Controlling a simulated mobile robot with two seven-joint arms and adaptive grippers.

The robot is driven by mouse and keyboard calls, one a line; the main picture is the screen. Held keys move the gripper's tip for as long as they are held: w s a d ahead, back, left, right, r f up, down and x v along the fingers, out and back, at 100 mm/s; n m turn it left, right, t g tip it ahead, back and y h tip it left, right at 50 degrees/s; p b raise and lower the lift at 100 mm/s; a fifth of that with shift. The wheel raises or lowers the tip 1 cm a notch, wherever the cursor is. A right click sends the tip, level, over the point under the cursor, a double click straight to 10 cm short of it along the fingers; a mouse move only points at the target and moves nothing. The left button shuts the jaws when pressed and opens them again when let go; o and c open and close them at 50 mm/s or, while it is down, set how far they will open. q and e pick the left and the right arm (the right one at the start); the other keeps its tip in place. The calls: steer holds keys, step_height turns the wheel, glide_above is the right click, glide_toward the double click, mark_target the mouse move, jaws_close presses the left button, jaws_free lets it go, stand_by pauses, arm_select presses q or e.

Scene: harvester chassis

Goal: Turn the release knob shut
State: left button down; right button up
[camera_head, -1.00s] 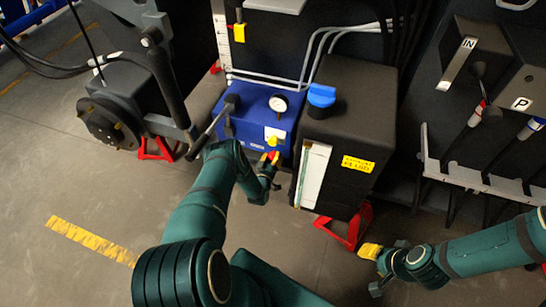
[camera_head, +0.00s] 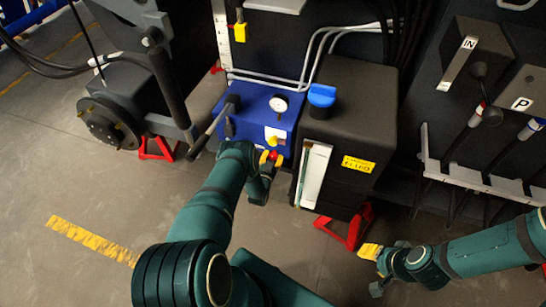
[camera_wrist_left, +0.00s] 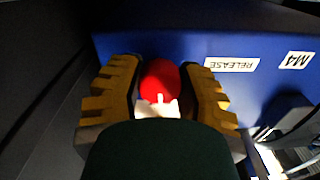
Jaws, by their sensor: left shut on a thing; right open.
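The red release knob (camera_wrist_left: 160,80) sits on the front of the blue pump box (camera_head: 262,108), beside a white "RELEASE" label (camera_wrist_left: 232,64) in the left wrist view. My left gripper (camera_head: 271,158) is at the knob, its two yellow fingers on either side of it and shut on it; the left gripper also shows in the left wrist view (camera_wrist_left: 162,92). A white pointer mark shows on the knob's lower edge. My right gripper (camera_head: 370,268) is open and empty, low at the right, away from the box.
A black tank (camera_head: 350,105) with a blue cap (camera_head: 322,95) stands just right of the pump box. A pump lever (camera_head: 207,133) sticks out at the box's left. A red stand (camera_head: 345,228) is below the tank. The floor in front is clear.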

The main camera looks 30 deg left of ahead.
arm_select(q)
steer(key=shift+r, duration=0.1)
stand_by(0.4)
steer(key=c, duration=0.5)
jaws_free()
steer(key=v, duration=1.2)
